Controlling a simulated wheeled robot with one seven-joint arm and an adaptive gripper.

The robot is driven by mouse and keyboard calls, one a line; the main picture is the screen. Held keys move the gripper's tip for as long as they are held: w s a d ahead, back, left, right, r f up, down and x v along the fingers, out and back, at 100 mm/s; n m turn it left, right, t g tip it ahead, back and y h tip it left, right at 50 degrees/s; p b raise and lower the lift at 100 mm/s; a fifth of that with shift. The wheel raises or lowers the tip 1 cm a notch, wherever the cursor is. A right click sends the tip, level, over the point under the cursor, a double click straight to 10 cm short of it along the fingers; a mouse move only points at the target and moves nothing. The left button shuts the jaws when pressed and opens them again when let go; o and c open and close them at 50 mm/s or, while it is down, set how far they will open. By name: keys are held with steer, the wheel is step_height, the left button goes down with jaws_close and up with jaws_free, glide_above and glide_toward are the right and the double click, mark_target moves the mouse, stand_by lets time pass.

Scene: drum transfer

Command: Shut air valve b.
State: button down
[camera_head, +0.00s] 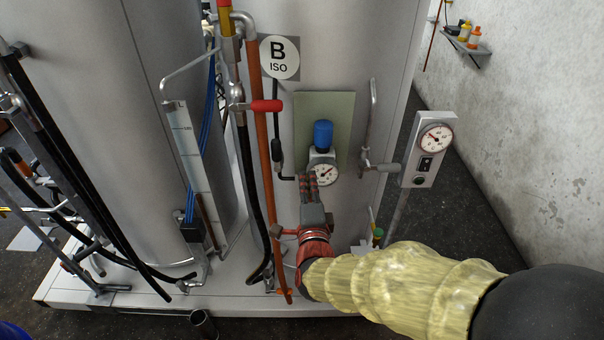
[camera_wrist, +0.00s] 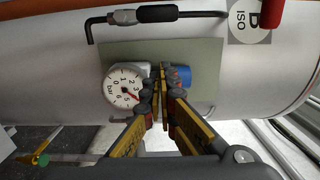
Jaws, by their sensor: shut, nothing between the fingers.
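No label in view reads air valve b, so I cannot tell for certain which fitting it is. A round sign reading B ISO (camera_head: 279,57) is on the large grey tank (camera_head: 340,45). Below it a green-grey panel (camera_head: 342,108) carries a regulator with a blue knob (camera_head: 323,135) and a dial gauge (camera_head: 323,174). The wrist view also shows the blue knob (camera_wrist: 184,76) and gauge (camera_wrist: 124,86). My gripper (camera_head: 308,182) is shut and empty, its fingertips (camera_wrist: 162,85) in front of the regulator, partly hiding its body. Contact cannot be told.
A red lever (camera_head: 266,106) sits on the pipework left of the panel. A cranked rod with a black grip (camera_head: 277,150) runs beside the panel; it also shows in the wrist view (camera_wrist: 157,13). A gauge post (camera_head: 430,140) stands right. Hoses crowd the left.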

mark_target(280, 150)
steer(key=w+b, duration=0.1)
steer(key=w, duration=0.7)
steer(key=shift+w+f, duration=0.15)
steer(key=a, duration=0.2)
steer(key=w+a, duration=0.1)
steer(key=a, duration=0.1)
steer(key=shift+b, duration=0.4)
steer(key=shift+a+r+n, duration=0.35)
steer(key=shift+a+n, duration=0.15)
steer(key=shift+n, duration=0.3)
steer(key=shift+w+a+r+n+p, duration=0.1)
steer(key=shift+a+r+n+p, duration=0.1)
steer(key=shift+a+n, duration=0.4)
steer(key=shift+a+r+n+p, duration=0.2)
steer(key=shift+a+n, duration=0.2)
steer(key=shift+n, duration=0.4)
steer(key=a+f+n+h+p, duration=0.1)
steer(key=a+f+n+p, duration=0.3)
steer(key=a+n, duration=0.4)
steer(key=n+p, duration=0.1)
steer(key=n, duration=0.3)
steer(key=shift+g, duration=0.3)
steer(key=shift+w, duration=0.1)
